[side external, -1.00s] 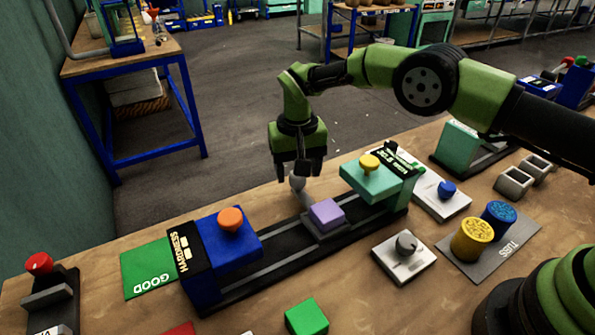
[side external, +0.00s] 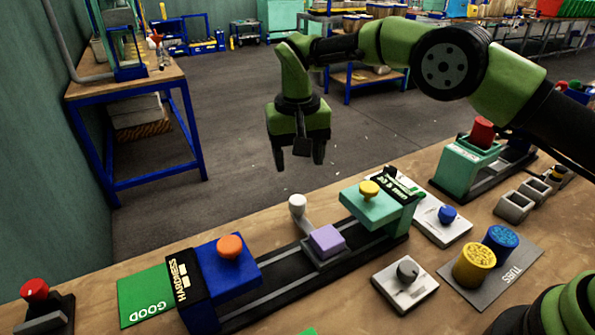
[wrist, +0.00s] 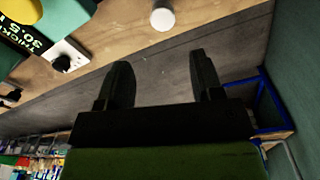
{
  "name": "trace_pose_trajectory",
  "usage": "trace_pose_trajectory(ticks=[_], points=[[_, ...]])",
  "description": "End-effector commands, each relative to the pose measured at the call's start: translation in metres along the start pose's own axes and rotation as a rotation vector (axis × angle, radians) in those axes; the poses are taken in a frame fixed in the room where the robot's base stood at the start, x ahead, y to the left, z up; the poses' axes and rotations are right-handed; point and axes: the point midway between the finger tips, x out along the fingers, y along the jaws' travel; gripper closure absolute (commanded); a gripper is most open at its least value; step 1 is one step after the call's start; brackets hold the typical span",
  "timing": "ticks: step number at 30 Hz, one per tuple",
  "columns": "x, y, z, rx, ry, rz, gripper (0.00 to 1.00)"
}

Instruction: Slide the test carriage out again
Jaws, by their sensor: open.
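The test carriage (side external: 325,242) is a dark sled bearing a purple block (side external: 326,239). It sits on the black rails between the blue hardness press (side external: 232,265) with an orange knob and the teal press (side external: 372,208) with a yellow knob. A light grey round-topped handle (side external: 297,206) rises behind the carriage on a short arm. In the wrist view a pale round knob (wrist: 162,19), likely this handle, shows at the top. My gripper (side external: 301,161) is open and empty, above and behind the handle, apart from it. The wrist view shows its two fingers (wrist: 163,85) spread with nothing between them.
A green GOOD pad (side external: 145,296) lies left of the blue press. A dial box (side external: 405,283) and a TUBS mat (side external: 515,262) with yellow and blue tubs stand at the front right. Beyond the bench's far edge is open floor.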

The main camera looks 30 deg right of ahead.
Motion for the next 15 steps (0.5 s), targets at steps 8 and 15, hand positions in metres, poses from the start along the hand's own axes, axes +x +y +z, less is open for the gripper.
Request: trace_pose_trajectory(ticks=[8, 15], points=[[0.001, 0.004, 0.015, 0.016, 0.24, 0.06, 0.4], [0.0, -0.001, 0.038, -0.008, 0.342, -0.012, 0.4]])
